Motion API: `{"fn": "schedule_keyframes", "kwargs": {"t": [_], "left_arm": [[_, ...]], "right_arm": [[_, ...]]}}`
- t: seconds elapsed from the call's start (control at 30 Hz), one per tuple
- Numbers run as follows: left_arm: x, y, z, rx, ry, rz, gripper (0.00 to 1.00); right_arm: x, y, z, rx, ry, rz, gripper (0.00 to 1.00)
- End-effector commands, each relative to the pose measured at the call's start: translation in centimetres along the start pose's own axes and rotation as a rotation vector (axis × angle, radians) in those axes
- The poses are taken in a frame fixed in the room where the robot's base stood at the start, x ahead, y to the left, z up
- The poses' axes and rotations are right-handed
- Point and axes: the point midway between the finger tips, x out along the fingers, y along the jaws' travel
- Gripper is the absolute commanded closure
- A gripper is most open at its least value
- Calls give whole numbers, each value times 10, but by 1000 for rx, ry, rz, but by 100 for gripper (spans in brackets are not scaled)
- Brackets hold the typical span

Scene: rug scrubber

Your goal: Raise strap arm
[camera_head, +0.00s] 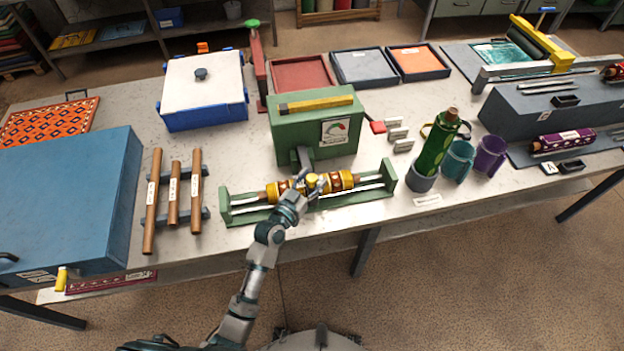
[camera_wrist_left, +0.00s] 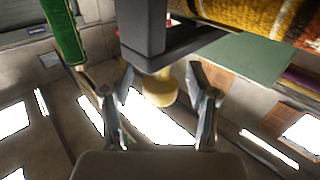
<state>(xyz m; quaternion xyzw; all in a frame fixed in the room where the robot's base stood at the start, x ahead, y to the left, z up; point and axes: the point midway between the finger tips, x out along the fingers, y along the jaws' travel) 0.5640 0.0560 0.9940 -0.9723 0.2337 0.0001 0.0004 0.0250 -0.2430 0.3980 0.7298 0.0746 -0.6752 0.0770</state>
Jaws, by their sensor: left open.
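The strap arm (camera_head: 304,158), a dark grey bar, comes down from the front of the green machine box (camera_head: 300,125) onto a patterned rolled rug (camera_head: 340,182). A yellow knob (camera_head: 312,180) is at its lower end. In the left wrist view, the dark bar (camera_wrist_left: 143,30) and its pale yellow knob (camera_wrist_left: 157,88) show close up, with the knob between the fingertips. My left gripper (camera_wrist_left: 162,85) is open, one finger on each side of the knob, with gaps visible. In the head view, my left gripper (camera_head: 300,190) partly covers the roll. My right gripper is not in view.
The roll lies in a green cradle (camera_head: 389,176). Wooden rollers on a rack (camera_head: 173,195) and a blue box (camera_head: 65,190) stand left. A green bottle (camera_head: 437,148) and cups (camera_head: 489,155) stand right. A red post (camera_head: 258,65) rises behind.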

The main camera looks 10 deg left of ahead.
Motion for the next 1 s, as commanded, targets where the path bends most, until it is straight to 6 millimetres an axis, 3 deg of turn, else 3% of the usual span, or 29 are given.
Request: {"fn": "schedule_keyframes", "kwargs": {"t": [0.1, 0.33, 0.67, 1.0], "left_arm": [[0, 0, 0, 0, 0, 0, 41], [0, 0, 0, 0, -1, 0, 98], [1, -1, -4, -10, -10, 0, 100], [12, -13, -32, -86, -92, -1, 100]], "right_arm": [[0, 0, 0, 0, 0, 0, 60], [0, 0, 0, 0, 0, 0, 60], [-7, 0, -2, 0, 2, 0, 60], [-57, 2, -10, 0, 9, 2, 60]]}}
